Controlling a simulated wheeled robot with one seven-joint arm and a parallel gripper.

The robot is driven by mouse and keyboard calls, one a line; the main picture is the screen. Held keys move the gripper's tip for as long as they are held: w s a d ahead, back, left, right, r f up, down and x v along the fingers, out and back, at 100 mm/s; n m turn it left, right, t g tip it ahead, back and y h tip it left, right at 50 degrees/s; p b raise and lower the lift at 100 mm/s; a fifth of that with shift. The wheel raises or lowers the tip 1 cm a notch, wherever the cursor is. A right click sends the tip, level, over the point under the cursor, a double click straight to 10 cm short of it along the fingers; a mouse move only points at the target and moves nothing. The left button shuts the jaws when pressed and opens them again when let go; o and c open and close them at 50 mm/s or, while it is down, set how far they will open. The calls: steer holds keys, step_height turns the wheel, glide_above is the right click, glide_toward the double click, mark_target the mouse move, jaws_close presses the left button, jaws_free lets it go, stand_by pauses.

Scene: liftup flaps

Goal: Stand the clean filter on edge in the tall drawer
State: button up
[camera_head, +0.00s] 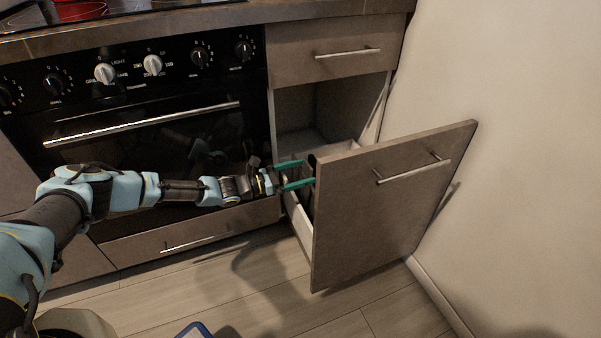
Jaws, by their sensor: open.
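The tall drawer (385,205) stands pulled out from the lower cabinet at the right, with its brown front facing the room. Its inside is mostly hidden behind that front. My gripper (308,172) has green fingers spread apart, with their tips at the left edge of the drawer front. I cannot tell whether the fingers touch it. I see nothing between the fingers. A blue-edged object with a pale face (194,331) shows at the bottom edge on the floor side, mostly cut off; I cannot tell if it is the clean filter.
A black oven (150,135) with a bar handle and knobs stands left of the drawer. A shut shallow drawer (335,52) sits above the tall one. A bare wall (530,150) is close on the right. The wooden floor (270,300) in front is mostly clear.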

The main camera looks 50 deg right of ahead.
steer(key=v, duration=1)
steer(key=shift+w+a+p, duration=0.2)
steer(key=shift+a+p, duration=0.15)
stand_by(0.3)
